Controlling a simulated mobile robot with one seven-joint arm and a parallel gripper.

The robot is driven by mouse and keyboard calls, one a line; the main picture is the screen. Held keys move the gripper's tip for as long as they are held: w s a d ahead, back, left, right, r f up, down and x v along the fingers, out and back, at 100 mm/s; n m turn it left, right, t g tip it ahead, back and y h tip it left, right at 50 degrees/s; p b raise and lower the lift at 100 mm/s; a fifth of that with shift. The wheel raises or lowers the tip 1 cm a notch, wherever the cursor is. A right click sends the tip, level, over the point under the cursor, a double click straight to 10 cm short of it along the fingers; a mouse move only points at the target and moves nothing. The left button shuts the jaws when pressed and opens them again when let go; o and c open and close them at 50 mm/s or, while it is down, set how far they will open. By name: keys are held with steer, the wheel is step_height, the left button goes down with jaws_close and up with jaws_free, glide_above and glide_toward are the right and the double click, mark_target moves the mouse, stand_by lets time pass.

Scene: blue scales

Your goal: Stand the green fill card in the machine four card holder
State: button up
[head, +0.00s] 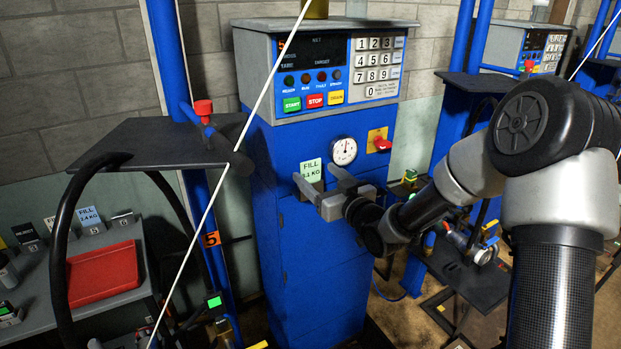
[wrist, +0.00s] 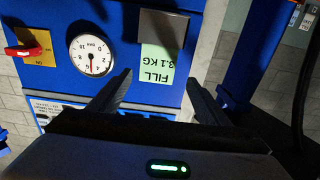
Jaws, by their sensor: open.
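The green fill card (head: 312,170) stands on the front of the blue machine (head: 290,250), to the left of its dial. In the wrist view the card (wrist: 158,62) appears upside down, marked FILL and a weight that looks like 3.1 KG. A grey card holder (wrist: 164,28) covers its lower part. My gripper (head: 322,178) is open in front of the machine. In the wrist view its fingertips (wrist: 159,82) are spread on either side of the card, with no visible contact. I cannot pick out a holder marked as machine four's.
A dark shelf (head: 150,143) and a blue post marked 5 (head: 211,239) stand left. A bench holds a red tray (head: 103,274) and a pale blue fill card (head: 91,217). Another machine (head: 515,50) stands right.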

mark_target(311, 165)
steer(key=x, duration=0.2)
steer(key=p+x, duration=0.1)
steer(key=x, duration=0.1)
steer(key=shift+w+d+r, duration=0.15)
steer(key=shift+w+r, duration=0.05)
steer(key=shift+r, duration=0.05)
steer(key=shift+w+a, duration=0.35)
steer(key=shift+w, duration=0.15)
steer(key=c, duration=1.2)
